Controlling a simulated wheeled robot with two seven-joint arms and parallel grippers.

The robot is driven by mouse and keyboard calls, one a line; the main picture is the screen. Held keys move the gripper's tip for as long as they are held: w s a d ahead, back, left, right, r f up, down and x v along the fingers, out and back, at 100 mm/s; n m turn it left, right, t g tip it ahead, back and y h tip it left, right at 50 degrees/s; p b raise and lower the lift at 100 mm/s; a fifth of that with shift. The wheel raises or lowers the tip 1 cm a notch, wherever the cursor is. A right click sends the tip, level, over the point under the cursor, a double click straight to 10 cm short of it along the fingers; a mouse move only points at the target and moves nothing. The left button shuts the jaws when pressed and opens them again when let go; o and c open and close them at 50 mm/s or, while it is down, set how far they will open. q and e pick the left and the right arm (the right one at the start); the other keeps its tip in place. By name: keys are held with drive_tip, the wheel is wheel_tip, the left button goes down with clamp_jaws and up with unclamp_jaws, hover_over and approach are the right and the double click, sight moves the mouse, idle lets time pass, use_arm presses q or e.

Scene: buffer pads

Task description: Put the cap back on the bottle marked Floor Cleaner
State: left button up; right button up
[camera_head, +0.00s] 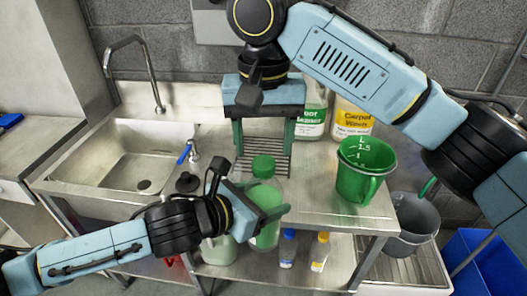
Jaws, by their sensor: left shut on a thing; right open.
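My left gripper (250,205) is shut on a clear bottle (264,193) holding green liquid, near the counter's front edge. A green cap (263,166) shows at the top of this bottle; I cannot tell whether it is seated. No readable label faces me. My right gripper (263,148) is open and points down above and behind the green cap, with its fingers apart and nothing between them. Another bottle (312,121) at the back has a partly hidden label, whose visible letters fit "Floor Cleaner". Its top is hidden by my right arm.
A "Carpet Wash" bottle (352,118) and green measuring jug (362,178) stand on the right of the counter (318,199). A sink (125,160) is at left. A grey bucket (414,226) is at right. Small bottles sit on the lower shelf.

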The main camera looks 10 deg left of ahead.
sight(264, 162)
drive_tip(key=shift+r, duration=0.55)
drive_tip(key=shift+c, duration=0.3)
drive_tip(key=n, duration=0.3)
drive_tip(key=shift+r+n, duration=0.4)
drive_tip(key=n, duration=0.3)
drive_tip(key=shift+r, duration=0.35)
drive_tip(key=n, duration=0.4)
drive_tip(key=shift+r, duration=0.4)
drive_tip(key=n, duration=0.2)
drive_tip(key=r+n, duration=0.1)
drive_tip(key=n, duration=0.2)
drive_tip(key=shift+f, duration=3.95)
